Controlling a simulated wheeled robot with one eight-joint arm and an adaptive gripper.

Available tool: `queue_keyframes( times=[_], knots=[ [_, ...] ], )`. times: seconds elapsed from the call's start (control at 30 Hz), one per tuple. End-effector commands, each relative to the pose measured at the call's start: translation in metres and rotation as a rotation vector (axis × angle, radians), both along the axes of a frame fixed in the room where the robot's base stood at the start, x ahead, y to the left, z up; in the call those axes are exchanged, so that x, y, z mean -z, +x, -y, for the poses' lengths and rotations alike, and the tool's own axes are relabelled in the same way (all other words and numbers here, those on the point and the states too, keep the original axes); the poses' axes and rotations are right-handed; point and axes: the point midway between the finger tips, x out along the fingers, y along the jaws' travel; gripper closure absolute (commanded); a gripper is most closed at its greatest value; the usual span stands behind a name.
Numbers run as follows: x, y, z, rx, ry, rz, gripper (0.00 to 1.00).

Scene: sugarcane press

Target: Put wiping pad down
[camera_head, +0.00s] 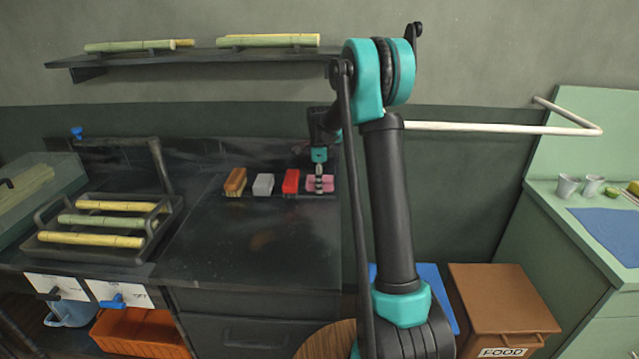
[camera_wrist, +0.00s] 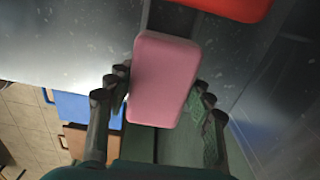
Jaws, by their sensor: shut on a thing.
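The wiping pad, a pink block (camera_head: 328,186), is at the right end of a row of small items at the back of the dark counter. My gripper (camera_head: 319,183) reaches down over it, shut on it. In the wrist view the pink pad (camera_wrist: 163,78) lies between the two fingers of my gripper (camera_wrist: 160,92), its far end reaching past the fingertips. The pad's underside is hidden, so I cannot tell whether it touches the surface.
A red block (camera_head: 291,181), a grey block (camera_head: 263,185) and an orange-brown block (camera_head: 235,181) stand left of the pad. The red one also shows in the wrist view (camera_wrist: 232,6). A rack (camera_head: 58,252) of canes sits further left. The counter (camera_head: 250,245) in front is clear.

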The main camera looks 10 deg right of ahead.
Motion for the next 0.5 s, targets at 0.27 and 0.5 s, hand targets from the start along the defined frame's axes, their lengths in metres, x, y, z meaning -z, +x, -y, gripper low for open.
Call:
queue_keyframes(
  times=[0.27,0.5],
  knots=[
    [0.0019,0.0012,0.0003,0.000,0.000,0.000,0.94],
    [0.0083,0.0013,0.0003,0.000,0.000,0.000,0.94]
  ],
)
